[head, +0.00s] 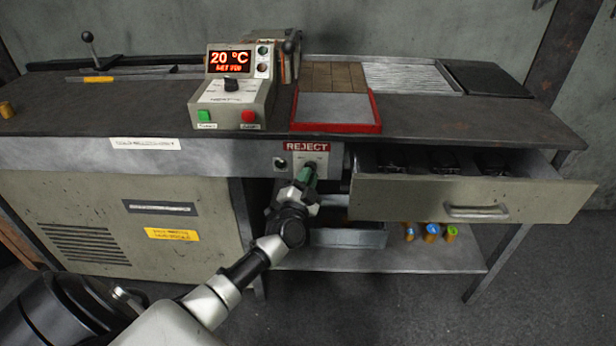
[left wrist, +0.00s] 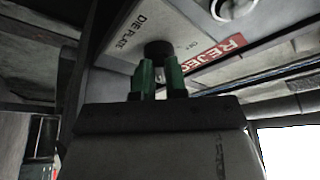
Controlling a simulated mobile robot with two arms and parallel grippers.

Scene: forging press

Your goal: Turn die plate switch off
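Which way the switch points is not clear. My right gripper is not in view.
A red REJECT sign (head: 307,146) sits just above the panel. An open drawer (head: 400,200) juts out to the right of my left gripper. A control box (head: 233,92) reading 20 °C and a red-edged tray (head: 335,127) stand on the bench. Below is a shelf (head: 410,258).

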